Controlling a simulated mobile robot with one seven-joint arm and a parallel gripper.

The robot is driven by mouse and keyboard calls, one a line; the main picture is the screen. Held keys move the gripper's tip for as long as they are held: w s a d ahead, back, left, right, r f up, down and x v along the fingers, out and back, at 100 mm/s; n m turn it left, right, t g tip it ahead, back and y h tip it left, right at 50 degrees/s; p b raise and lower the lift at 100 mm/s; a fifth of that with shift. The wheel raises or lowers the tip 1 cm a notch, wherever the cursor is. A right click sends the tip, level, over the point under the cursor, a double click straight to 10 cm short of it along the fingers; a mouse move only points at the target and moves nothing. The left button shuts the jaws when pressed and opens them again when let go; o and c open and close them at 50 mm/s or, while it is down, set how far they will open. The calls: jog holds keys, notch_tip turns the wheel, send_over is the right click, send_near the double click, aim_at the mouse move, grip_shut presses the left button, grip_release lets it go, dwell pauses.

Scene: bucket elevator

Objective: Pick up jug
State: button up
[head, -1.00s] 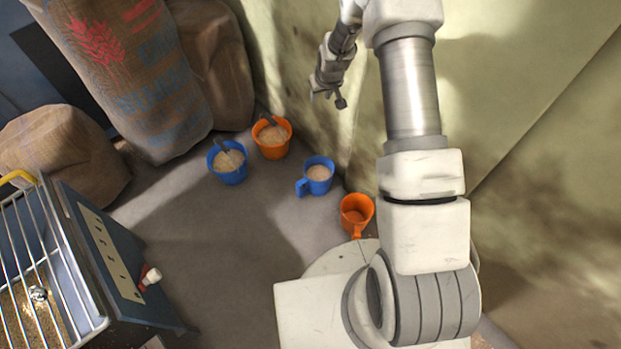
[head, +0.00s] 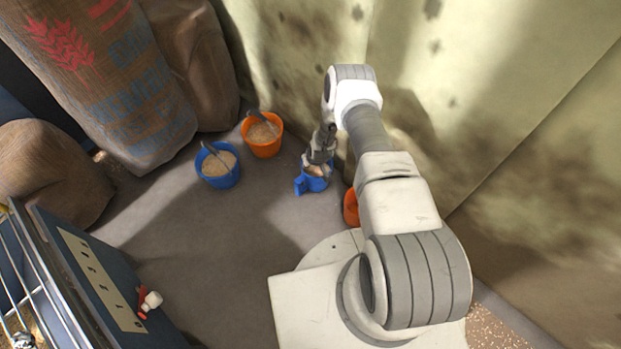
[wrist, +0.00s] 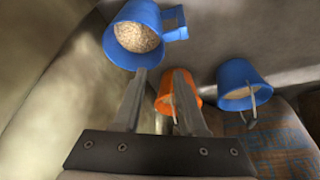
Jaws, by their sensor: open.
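A blue jug (head: 315,184) with grain in it stands on the floor near the wall, its handle at the lower left in the head view. In the wrist view the blue jug (wrist: 116,46) is at the top, just beyond the left fingertip, with its handle to the right. An orange jug (head: 350,208) stands nearer my base, partly hidden by my arm. My gripper (wrist: 160,72) is open, with nothing between its fingers. In the head view my gripper (head: 318,166) is over the blue jug and hides part of its top; contact cannot be told.
A blue bucket (head: 226,182) and an orange bucket (head: 262,149), both with grain and scoops, stand left of the jug. Sacks (head: 110,80) lean behind them. A machine with a wire grille (head: 85,275) is at lower left. The wall is close behind the jug. The middle floor is clear.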

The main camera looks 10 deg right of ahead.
jog(key=b+x, duration=0.5)
jog(key=x, duration=0.6)
jog(key=b+x, duration=0.4)
jog(key=x, duration=0.1)
jog(key=shift+a+f, duration=0.15)
jog(key=shift+a, duration=0.1)
grip_shut()
jog(key=shift+s, duration=0.1)
dwell(0.8)
